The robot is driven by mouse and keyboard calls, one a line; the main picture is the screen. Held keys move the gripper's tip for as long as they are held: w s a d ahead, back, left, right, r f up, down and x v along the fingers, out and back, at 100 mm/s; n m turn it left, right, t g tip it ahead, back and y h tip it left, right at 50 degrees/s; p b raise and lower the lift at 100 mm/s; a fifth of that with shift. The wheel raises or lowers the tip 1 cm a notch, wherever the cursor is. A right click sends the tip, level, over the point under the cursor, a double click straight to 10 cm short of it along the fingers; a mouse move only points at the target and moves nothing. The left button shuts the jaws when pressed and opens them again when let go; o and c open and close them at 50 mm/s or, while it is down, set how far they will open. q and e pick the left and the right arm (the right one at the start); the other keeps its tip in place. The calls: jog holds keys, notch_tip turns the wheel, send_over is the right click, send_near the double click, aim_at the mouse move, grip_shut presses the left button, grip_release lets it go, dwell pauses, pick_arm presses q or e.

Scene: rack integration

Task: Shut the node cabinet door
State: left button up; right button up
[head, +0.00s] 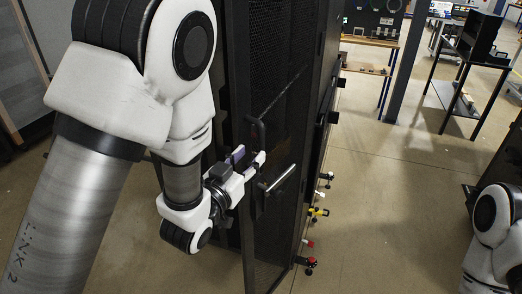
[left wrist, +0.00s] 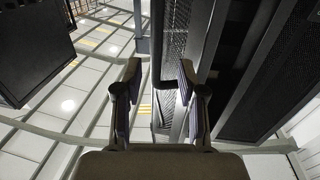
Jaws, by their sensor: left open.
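The node cabinet (head: 285,60) is a tall black rack cabinet in the middle of the head view. Its dark mesh door (head: 243,90) faces left, with a dark upright handle (head: 257,133) and a silver lever (head: 281,178). My left gripper (head: 257,166) is open and close to the door at handle height. In the left wrist view, my open fingers (left wrist: 160,75) point toward a mesh panel (left wrist: 174,35), with nothing clearly held between them. I cannot tell whether a finger touches the door. My arm hides part of the door, so its exact angle is unclear.
Small coloured fittings (head: 318,211) stick out low along the cabinet's right side. A workbench (head: 371,42) and a black shelf stand (head: 462,95) are at the back right. The floor (head: 385,215) right of the cabinet is clear. My right arm shows at the right edge.

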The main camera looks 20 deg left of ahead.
aim_at(260, 145)
pick_arm(q)
jog(key=w, duration=0.4)
jog(key=w+d+p, duration=0.1)
jog(key=shift+w+r, duration=0.1)
jog(key=shift+w, duration=0.3)
jog(key=shift+w+d, duration=0.1)
jog(key=shift+d, duration=0.25)
jog(key=shift+c, duration=0.2)
jog(key=shift+s, duration=0.2)
jog(key=c, duration=0.6)
jog(key=shift+a, duration=0.2)
grip_shut()
pick_arm(e)
jog(key=shift+s+d+f, duration=0.1)
jog(key=shift+d+f, duration=0.05)
jog(key=shift+f, duration=0.15)
